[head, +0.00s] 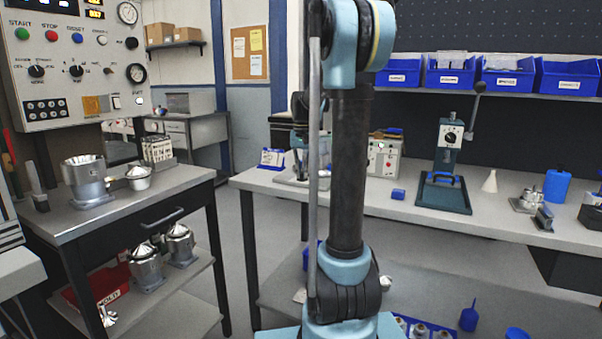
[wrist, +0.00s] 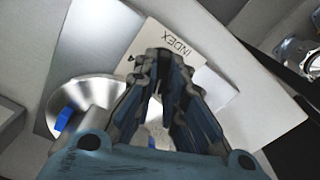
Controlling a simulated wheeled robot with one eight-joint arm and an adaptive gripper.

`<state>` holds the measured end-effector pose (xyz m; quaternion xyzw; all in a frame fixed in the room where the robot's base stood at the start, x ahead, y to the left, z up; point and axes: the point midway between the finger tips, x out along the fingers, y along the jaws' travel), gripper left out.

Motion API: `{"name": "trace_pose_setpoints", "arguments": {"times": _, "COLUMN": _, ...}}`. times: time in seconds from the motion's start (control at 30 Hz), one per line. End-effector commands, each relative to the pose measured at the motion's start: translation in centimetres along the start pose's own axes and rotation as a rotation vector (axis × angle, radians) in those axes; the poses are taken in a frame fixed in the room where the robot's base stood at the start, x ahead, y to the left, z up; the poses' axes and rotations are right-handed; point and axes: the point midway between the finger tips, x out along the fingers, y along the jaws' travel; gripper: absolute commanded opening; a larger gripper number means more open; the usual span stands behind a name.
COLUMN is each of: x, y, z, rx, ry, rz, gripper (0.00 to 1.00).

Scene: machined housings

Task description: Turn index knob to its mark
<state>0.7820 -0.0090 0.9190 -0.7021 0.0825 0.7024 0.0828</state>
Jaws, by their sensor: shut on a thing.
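A pale plate lettered INDEX (wrist: 178,45) fills the upper middle of the wrist view, its lettering upside down. A small dark mark (wrist: 131,58) shows on the plate, left of the fingertips. My gripper (wrist: 165,72) reaches over the plate with its dark fingers closed in at the tips, shut on the index knob. The fingers hide the knob almost fully, so I cannot tell where its pointer stands against the mark. In the head view my own arm column blocks much of the middle, and neither the knob nor the fingertips can be made out.
A shiny round metal dish (wrist: 85,100) with a blue piece (wrist: 63,119) lies left of my fingers. A metal fitting (wrist: 295,50) is at the right. In the head view a control panel (head: 75,60), a teal press (head: 447,150) and blue bins (head: 455,72) stand around.

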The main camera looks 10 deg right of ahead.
Motion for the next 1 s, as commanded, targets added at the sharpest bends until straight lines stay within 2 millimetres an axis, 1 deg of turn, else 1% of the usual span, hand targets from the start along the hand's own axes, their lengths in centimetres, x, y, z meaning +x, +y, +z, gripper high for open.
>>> {"name": "trace_pose_setpoints", "arguments": {"times": 0.2, "x": 0.0, "y": -0.2, "z": -0.2, "rx": -0.001, "ry": 0.004, "rz": -0.004, "gripper": 0.0}}
{"name": "trace_pose_setpoints", "arguments": {"times": 0.23, "x": 0.0, "y": -0.2, "z": -0.2, "rx": -0.001, "ry": 0.003, "rz": -0.004, "gripper": 0.18}}
{"name": "trace_pose_setpoints", "arguments": {"times": 0.3, "x": 0.0, "y": -0.2, "z": -0.1, "rx": 0.0, "ry": 0.003, "rz": -0.004, "gripper": 0.31}}
{"name": "trace_pose_setpoints", "arguments": {"times": 0.63, "x": -0.1, "y": 0.0, "z": 0.0, "rx": 0.001, "ry": 0.001, "rz": -0.001, "gripper": 0.31}}
{"name": "trace_pose_setpoints", "arguments": {"times": 0.73, "x": -0.5, "y": 0.0, "z": 0.0, "rx": 0.001, "ry": 0.001, "rz": -0.001, "gripper": 0.31}}
{"name": "trace_pose_setpoints", "arguments": {"times": 0.87, "x": -2.0, "y": 0.0, "z": -0.1, "rx": 0.001, "ry": 0.001, "rz": -0.001, "gripper": 0.31}}
{"name": "trace_pose_setpoints", "arguments": {"times": 1.0, "x": -4.5, "y": 0.0, "z": -0.1, "rx": 0.001, "ry": 0.0, "rz": -0.001, "gripper": 0.31}}
